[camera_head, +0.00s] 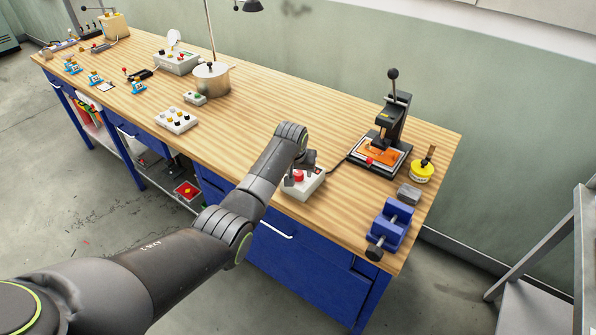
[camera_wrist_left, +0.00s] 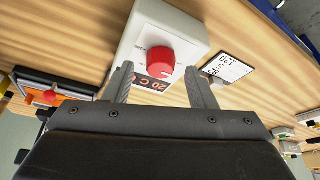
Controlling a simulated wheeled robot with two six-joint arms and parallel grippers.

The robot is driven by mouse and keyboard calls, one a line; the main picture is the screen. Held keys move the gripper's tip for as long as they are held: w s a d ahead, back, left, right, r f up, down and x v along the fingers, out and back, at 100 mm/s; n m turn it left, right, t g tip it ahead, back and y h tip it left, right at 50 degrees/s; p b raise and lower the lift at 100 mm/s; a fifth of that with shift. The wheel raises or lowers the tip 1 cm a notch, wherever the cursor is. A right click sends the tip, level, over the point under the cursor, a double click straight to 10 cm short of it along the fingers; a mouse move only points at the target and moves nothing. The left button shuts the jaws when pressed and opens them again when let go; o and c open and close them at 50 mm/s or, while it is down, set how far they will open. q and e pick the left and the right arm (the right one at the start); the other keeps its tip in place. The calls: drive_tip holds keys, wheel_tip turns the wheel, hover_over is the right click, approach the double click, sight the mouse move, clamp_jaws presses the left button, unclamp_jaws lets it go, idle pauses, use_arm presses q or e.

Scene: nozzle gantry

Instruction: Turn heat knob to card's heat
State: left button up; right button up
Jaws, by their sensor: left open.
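The heat control is a white box (camera_head: 309,184) near the front edge of the bench, with a red knob (camera_head: 298,176) on top. In the left wrist view the red knob (camera_wrist_left: 160,60) stands on the white box (camera_wrist_left: 138,25), just beyond my fingertips. My left gripper (camera_wrist_left: 161,85) is open, one finger to each side, and apart from the knob. A dark display (camera_wrist_left: 153,83) with red characters is partly hidden by the gripper. The white card (camera_wrist_left: 228,67) with black print, including 120, lies beside the box. In the head view my left gripper (camera_head: 306,160) hangs over the box.
A black lever press (camera_head: 391,125) stands behind right, with a cable to the box. A yellow tin (camera_head: 422,170), a grey block (camera_head: 408,194) and a blue vise (camera_head: 391,224) are on the right. A metal pot (camera_head: 211,80) and a button box (camera_head: 176,120) stand left. Bench between is clear.

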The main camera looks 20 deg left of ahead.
use_arm(q)
drive_tip(key=shift+w+f, duration=0.25)
drive_tip(key=shift+f, duration=0.25)
drive_tip(key=c, duration=1)
drive_tip(key=shift+o, duration=0.2)
